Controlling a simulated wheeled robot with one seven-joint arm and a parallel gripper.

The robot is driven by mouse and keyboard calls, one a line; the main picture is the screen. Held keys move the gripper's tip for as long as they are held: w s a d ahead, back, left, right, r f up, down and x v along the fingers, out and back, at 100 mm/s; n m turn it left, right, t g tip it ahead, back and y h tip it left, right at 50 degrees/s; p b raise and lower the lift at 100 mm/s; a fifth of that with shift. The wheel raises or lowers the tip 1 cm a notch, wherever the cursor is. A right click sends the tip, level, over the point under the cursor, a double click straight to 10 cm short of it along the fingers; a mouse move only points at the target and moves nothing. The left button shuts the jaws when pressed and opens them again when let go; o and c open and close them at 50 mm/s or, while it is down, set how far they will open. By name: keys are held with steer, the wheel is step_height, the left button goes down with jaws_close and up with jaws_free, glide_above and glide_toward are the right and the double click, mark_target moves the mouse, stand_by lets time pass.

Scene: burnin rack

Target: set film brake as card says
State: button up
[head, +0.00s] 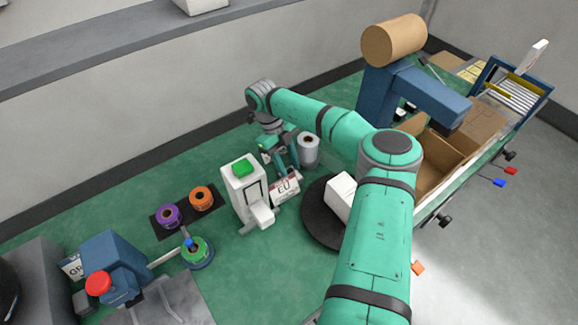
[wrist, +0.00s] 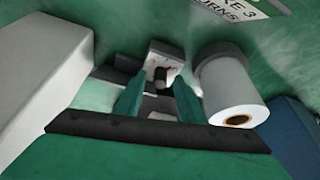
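A card (wrist: 245,10) at the top edge of the wrist view is partly cut off; "KE 3" and "URNS" can be read. A small pale block with a dark round knob and a red mark (wrist: 160,62), which looks like the film brake, is at the centre of that view. My gripper (wrist: 158,98) is open, its two teal fingers apart on either side of the knob; I cannot tell whether they touch it. In the head view my gripper (head: 284,158) is low beside the white film roll (head: 309,150) and mostly hides the brake. The film roll also shows in the wrist view (wrist: 232,85).
A white machine with a green top (head: 240,180) and an "EU" label (head: 285,188) stand close to my gripper. A black turntable (head: 311,220) bears a white box (head: 341,194). Cardboard boxes (head: 437,160) are on the right; coloured rolls (head: 168,215) are on the left.

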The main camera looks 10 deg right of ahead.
jaws_close()
steer(key=shift+d+m+y, duration=0.1)
steer(key=shift+m+y, duration=0.4)
steer(key=shift+m, duration=1.1)
jaws_free()
steer(key=v, duration=1.1)
steer(key=shift+w, duration=0.25)
steer(key=shift+f+g, duration=0.2)
steer(key=shift+g, duration=0.1)
